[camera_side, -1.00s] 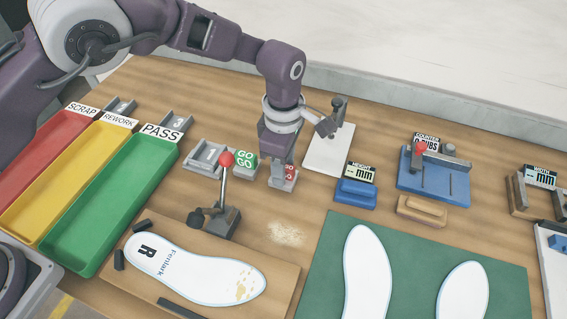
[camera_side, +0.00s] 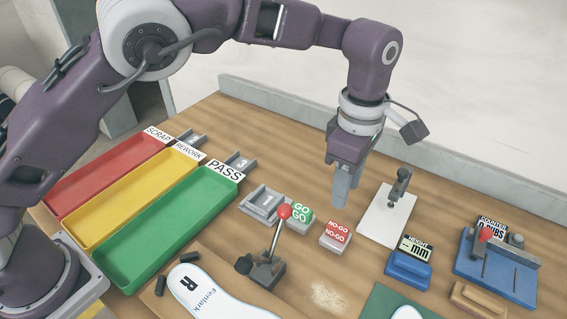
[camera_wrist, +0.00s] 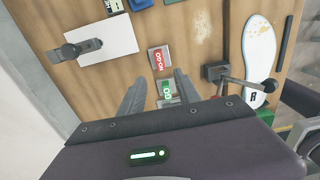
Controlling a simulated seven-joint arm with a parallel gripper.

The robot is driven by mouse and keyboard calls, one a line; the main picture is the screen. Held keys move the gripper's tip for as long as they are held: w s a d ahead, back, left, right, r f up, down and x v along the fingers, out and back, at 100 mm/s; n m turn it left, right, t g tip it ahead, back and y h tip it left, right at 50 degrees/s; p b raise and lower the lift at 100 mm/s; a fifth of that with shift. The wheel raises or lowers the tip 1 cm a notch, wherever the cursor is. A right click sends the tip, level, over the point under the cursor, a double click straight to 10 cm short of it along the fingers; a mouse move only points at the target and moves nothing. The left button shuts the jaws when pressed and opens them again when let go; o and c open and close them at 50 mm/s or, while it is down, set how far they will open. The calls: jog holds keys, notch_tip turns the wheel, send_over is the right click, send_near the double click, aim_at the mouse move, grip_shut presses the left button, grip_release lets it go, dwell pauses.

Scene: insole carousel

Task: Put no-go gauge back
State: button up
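The no-go gauge (camera_side: 336,235), a small grey block with a red top lettered NO-GO, sits on the bench right of the green-topped GO gauge (camera_side: 300,213). In the wrist view the no-go gauge (camera_wrist: 159,57) lies just beyond my fingertips, and the GO gauge (camera_wrist: 166,89) shows between the fingers. My gripper (camera_side: 341,201) hangs above and behind the no-go gauge, apart from it. In the wrist view its two fingers (camera_wrist: 160,80) are spread with nothing held between them.
A lever with a red ball (camera_side: 285,212) stands in front of the GO gauge. A grey slotted stand (camera_side: 262,203) is left of it. A white plate with a post (camera_side: 378,222) is at right, near a blue height block (camera_side: 408,269). Red, yellow and green trays (camera_side: 165,232) lie left.

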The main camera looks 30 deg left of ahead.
jog(key=s+a+r+m+t+h, duration=0.1)
jog(key=s+a+r+m, duration=0.25)
jog(key=a+r, duration=0.8)
jog(key=s+a+r+m+t, duration=0.2)
jog(key=s+a+r+m, duration=0.35)
jog(key=s+a, duration=0.35)
jog(key=s+a+f+m+t, duration=0.1)
jog(key=s+a+f+m, duration=0.1)
jog(key=s, duration=0.5)
jog(key=s+a+f+m+t+y, duration=0.1)
jog(key=s+a+f+m, duration=0.1)
jog(key=s+a+m, duration=0.2)
jog(key=s+m, duration=0.3)
jog(key=shift+f+t, duration=0.3)
jog(key=shift+f, duration=0.1)
